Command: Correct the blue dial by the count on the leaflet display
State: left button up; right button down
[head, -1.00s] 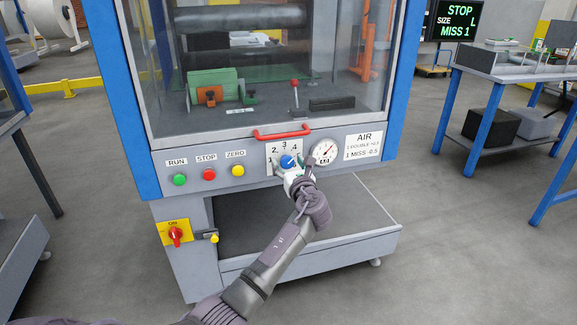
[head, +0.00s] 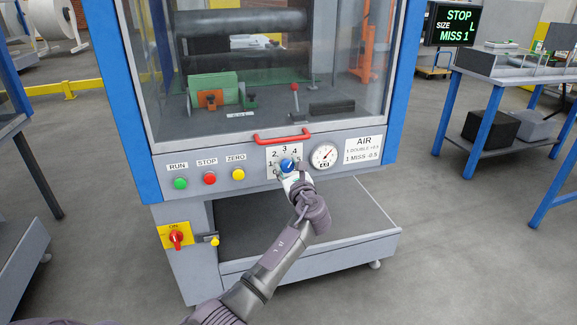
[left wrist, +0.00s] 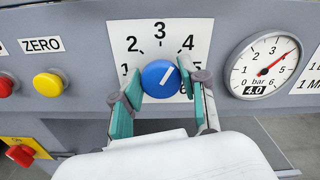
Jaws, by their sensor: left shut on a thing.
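The blue dial (head: 288,165) sits on a white plate numbered around it, low on the machine front. The leaflet display (head: 455,24) at upper right reads STOP, SIZE L, MISS 1. The AIR card (head: 363,149) reads 1 MISS -0.5; its double line is small. My right gripper is not in view.
A round gauge (left wrist: 268,66) right of the dial has a red needle and a 4.0 readout. Green, red and yellow buttons (head: 238,174) line the panel to the left. A red handle (head: 282,136) is just above the dial. A blue-legged table (head: 490,85) stands at right.

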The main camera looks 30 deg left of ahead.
pick_arm(q)
jog(key=shift+n, duration=0.7)
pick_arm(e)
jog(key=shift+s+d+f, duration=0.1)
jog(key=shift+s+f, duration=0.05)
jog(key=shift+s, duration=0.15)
pick_arm(q)
jog(key=o, duration=1.1)
jog(key=v, duration=1.2)
